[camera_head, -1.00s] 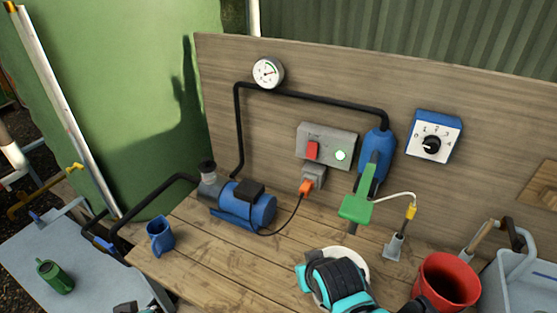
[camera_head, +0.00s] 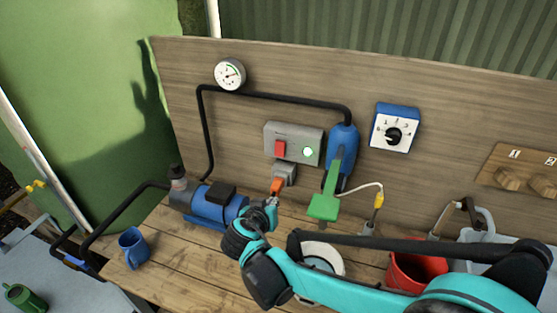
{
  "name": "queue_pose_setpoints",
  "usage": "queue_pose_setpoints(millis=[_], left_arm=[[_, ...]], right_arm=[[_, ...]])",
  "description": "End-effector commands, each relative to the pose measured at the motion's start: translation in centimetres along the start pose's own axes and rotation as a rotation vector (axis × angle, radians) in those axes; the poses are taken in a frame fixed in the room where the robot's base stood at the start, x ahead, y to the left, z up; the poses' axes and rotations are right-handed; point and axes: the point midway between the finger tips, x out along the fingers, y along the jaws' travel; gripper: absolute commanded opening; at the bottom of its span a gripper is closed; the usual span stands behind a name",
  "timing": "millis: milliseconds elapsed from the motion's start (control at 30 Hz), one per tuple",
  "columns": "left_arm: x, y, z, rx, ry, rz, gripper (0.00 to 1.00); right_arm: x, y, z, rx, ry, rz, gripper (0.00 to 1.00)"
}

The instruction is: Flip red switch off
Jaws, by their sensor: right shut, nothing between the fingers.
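The red switch (camera_head: 280,149) sits on the left side of a grey box (camera_head: 294,133) mounted on the wooden back panel. A round, bright green-white light (camera_head: 308,152) is on the right of the same box. My right arm comes in from the right, and my right gripper (camera_head: 272,206) is shut and empty. It is below the switch and in front of the bench, near the orange plug (camera_head: 277,186), apart from the switch in the picture. I cannot tell whether it touches the plug. My left gripper is not in view.
A blue pump (camera_head: 218,203) and a blue mug (camera_head: 133,249) stand to the left. A green-handled lever (camera_head: 323,207) on a blue valve (camera_head: 342,139) is right of the box. A white bowl (camera_head: 334,256) and red bucket (camera_head: 408,270) are partly behind my right arm.

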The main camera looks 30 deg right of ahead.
Motion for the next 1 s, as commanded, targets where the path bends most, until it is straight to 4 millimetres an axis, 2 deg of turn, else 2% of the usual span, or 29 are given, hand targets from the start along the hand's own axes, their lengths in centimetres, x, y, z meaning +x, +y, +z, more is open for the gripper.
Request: queue_pose_setpoints(millis=[100, 300, 800, 1000], left_arm=[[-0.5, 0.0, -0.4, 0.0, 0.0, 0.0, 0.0], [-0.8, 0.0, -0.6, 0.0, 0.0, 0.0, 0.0], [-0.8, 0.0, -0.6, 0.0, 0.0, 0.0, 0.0], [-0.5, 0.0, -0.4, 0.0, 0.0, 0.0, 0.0]], right_arm=[[1.0, -1.0, -2.5, 0.081, 0.124, 0.054, 0.0], [1.6, -2.2, -4.9, 0.181, 0.278, 0.088, 0.0], [1.7, -2.5, -5.6, 0.214, 0.328, 0.093, 0.0], [3.4, -2.2, -6.0, 0.216, 0.327, 0.095, 0.0]])
